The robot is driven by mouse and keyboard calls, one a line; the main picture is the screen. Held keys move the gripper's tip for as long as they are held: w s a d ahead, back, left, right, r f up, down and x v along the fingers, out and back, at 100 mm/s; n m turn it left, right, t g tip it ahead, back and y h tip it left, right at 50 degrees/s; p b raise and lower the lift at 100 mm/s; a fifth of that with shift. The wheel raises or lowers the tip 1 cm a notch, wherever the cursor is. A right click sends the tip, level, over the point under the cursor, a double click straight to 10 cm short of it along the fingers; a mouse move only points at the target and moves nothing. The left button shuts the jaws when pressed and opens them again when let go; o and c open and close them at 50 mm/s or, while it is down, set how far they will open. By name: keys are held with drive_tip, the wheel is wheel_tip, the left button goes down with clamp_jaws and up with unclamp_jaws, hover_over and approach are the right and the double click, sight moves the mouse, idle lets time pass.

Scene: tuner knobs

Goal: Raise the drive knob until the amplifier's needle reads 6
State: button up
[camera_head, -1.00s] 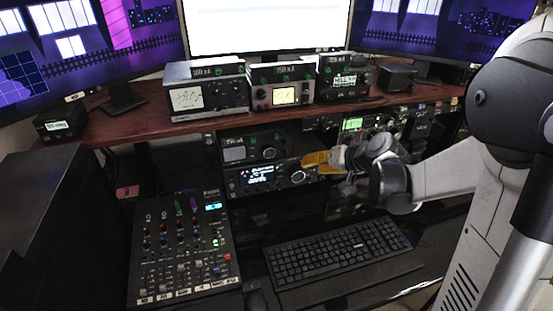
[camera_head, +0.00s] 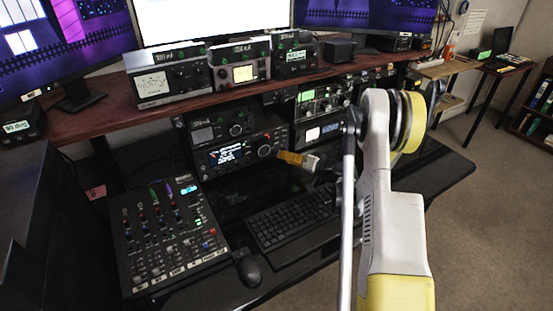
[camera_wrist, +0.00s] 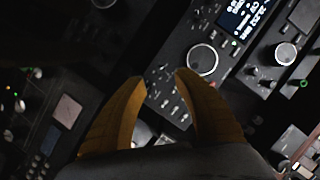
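My gripper (camera_head: 289,157) has orange fingers and is in front of the lower radio, right of its large knob (camera_head: 265,151). In the wrist view the fingers (camera_wrist: 161,77) are spread open with nothing between them. A large silver-ringed knob (camera_wrist: 201,60) lies just beyond the right fingertip, apart from it. A box with a white needle meter (camera_head: 152,85) stands on the shelf, and a box with a yellowish meter (camera_head: 243,73) is beside it. I cannot tell which is the amplifier, read either needle, or make out the drive knob's label.
A mixer (camera_head: 167,237), a keyboard (camera_head: 292,220) and a mouse (camera_head: 248,272) are on the desk below. The wooden shelf (camera_head: 125,112) overhangs the lower radios. More radio units (camera_head: 322,106) stand behind my arm. Open carpet (camera_head: 480,230) is at the right.

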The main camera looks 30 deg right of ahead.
sight(276, 154)
drive_tip(key=b+x, duration=0.1)
drive_tip(key=x, duration=0.4)
drive_tip(key=shift+w, duration=0.15)
clamp_jaws()
